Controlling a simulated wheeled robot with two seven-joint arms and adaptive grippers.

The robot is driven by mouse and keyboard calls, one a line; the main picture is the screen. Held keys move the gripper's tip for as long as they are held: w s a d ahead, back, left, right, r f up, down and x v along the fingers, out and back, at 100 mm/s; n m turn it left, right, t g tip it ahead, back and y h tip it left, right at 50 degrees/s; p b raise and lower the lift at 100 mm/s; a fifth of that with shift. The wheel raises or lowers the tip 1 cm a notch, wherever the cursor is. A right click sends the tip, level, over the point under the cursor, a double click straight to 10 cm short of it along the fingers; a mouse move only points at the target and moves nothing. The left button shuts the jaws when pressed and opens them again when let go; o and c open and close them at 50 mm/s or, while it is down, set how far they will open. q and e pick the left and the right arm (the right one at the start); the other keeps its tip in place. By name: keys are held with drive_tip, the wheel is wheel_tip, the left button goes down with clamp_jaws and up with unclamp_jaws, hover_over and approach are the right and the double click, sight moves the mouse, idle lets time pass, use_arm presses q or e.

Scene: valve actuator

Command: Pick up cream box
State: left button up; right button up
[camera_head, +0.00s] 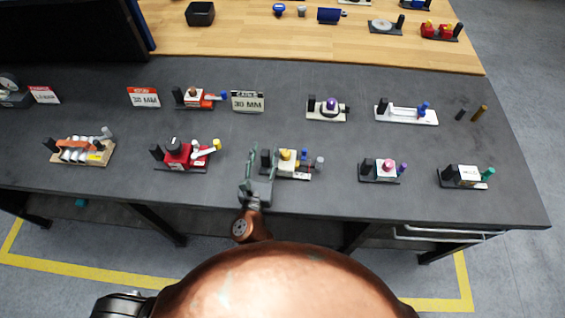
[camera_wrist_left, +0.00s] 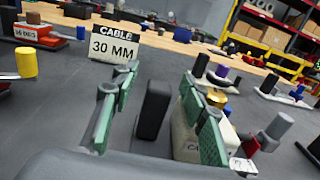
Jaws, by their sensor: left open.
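A cream box (camera_head: 287,168) with a yellow knob on top stands on a small base with a black block (camera_head: 265,158), near the front edge of the dark table. In the left wrist view the cream box (camera_wrist_left: 185,140) is partly hidden behind the right-hand green finger. My left gripper (camera_head: 261,168) is open at the left end of this assembly. In the left wrist view the upright black block (camera_wrist_left: 153,108) stands between the spread fingers (camera_wrist_left: 158,105), with gaps visible on both sides. Whether anything touches the fingers cannot be told. My right gripper is not in view.
A red assembly (camera_head: 182,158) stands to the left and a pink-knobbed one (camera_head: 381,169) to the right. A "CABLE 30 MM" sign (camera_head: 248,101) stands behind. Grey and red parts (camera_wrist_left: 276,127) sit close right of the cream box. The table (camera_head: 325,145) is bare between assemblies.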

use_arm(q)
drive_tip(key=shift+c, duration=0.3)
clamp_jaws()
idle(0.5)
